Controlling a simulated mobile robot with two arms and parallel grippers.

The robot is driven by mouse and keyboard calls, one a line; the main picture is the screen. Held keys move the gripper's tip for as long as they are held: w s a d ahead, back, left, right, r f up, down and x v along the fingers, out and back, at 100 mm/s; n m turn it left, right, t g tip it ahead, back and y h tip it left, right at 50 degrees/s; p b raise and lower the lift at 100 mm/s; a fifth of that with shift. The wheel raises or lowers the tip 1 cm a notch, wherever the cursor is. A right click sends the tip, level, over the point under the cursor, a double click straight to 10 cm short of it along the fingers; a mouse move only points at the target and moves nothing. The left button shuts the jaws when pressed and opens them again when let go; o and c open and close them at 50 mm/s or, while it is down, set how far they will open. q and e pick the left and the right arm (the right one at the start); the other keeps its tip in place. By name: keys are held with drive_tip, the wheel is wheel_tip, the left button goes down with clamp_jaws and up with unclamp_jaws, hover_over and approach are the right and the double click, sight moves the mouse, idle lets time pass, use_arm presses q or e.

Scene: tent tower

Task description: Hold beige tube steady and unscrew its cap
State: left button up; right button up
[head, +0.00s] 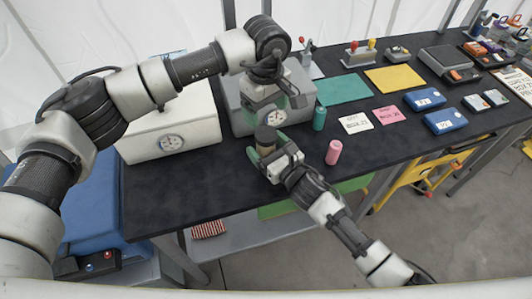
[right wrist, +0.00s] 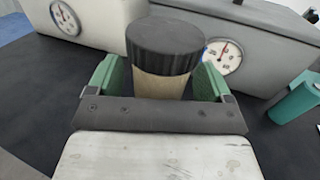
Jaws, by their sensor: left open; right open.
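The beige tube (head: 265,149) stands upright on the black table, in front of the grey box. Its dark ridged cap (head: 265,134) is on top. My right gripper (head: 267,153) is open, with its green fingers on either side of the tube body. In the right wrist view the beige body (right wrist: 162,85) stands between the fingers, below the dark cap (right wrist: 165,42); a gap shows on both sides, and its lower part is hidden by the gripper. My left gripper (head: 272,107) is open and empty, above and slightly behind the cap, in front of the grey box.
A white box (head: 185,115) with a dial stands at the left, beside the grey box (head: 304,92) with a dial. A teal tube (head: 319,118) and a pink tube (head: 333,152) stand to the right. Labelled cards and blue boxes lie farther right.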

sight(266, 134)
drive_tip(key=shift+w+a, duration=0.25)
drive_tip(key=shift+w, duration=0.1)
clamp_jaws()
use_arm(q)
drive_tip(key=m, duration=1.3)
drive_tip(key=shift+m, duration=0.3)
drive_tip(key=shift+f, duration=4)
